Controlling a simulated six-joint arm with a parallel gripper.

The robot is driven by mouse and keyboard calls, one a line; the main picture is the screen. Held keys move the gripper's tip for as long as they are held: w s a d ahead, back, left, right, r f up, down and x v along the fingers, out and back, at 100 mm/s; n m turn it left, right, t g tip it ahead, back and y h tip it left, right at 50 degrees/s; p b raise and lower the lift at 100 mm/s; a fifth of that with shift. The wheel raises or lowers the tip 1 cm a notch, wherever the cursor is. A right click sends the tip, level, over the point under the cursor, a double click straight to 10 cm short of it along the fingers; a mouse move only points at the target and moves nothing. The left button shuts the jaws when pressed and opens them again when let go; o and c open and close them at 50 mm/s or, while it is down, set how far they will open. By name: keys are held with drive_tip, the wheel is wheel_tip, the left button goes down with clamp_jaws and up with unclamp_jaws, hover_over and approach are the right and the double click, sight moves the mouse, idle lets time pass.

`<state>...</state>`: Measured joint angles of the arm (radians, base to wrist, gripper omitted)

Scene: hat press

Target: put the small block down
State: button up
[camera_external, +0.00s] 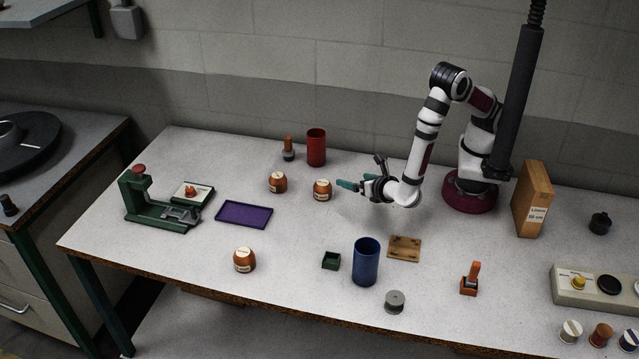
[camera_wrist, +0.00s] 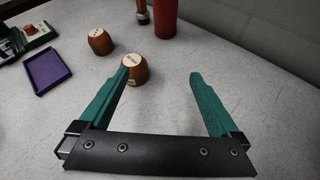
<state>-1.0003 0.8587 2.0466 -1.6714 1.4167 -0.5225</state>
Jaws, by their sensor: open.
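Three rounded orange-brown wooden blocks with pale labelled tops stand on the table. One block (camera_external: 322,190) is just left of my gripper (camera_external: 352,185), another block (camera_external: 278,182) is farther left, and a third block (camera_external: 245,260) is near the front. The labels are too small to read, so I cannot tell which is the small block. In the wrist view my gripper (camera_wrist: 160,80) is open with nothing between its teal fingers. The nearest block (camera_wrist: 136,70) stands beyond the left fingertip, partly behind it; another block (camera_wrist: 100,41) is behind it.
A green press (camera_external: 155,208) and purple tray (camera_external: 243,215) are at left. A red cup (camera_external: 316,147) stands behind the blocks. A blue cup (camera_external: 366,262), green box (camera_external: 331,260) and wooden plate (camera_external: 404,248) are in front. The table between tray and blue cup is mostly clear.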

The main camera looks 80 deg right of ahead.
drive_tip(key=s+d+r+m+g, duration=0.6)
drive_tip(key=d+r+m+g, duration=0.25)
drive_tip(key=d+m, duration=0.45)
drive_tip(key=s+a+r+m+y, duration=0.1)
drive_tip(key=s+r+m+y, duration=0.2)
drive_tip(key=s+m+y, duration=0.2)
drive_tip(key=s+a+r+m+g+y, duration=0.1)
drive_tip(key=s+r+m+y, duration=0.2)
drive_tip(key=s+m, duration=0.6)
drive_tip(key=m+y, duration=0.2)
drive_tip(key=m, duration=0.2)
drive_tip(key=shift+y, duration=0.4)
drive_tip(key=shift+o, duration=0.2)
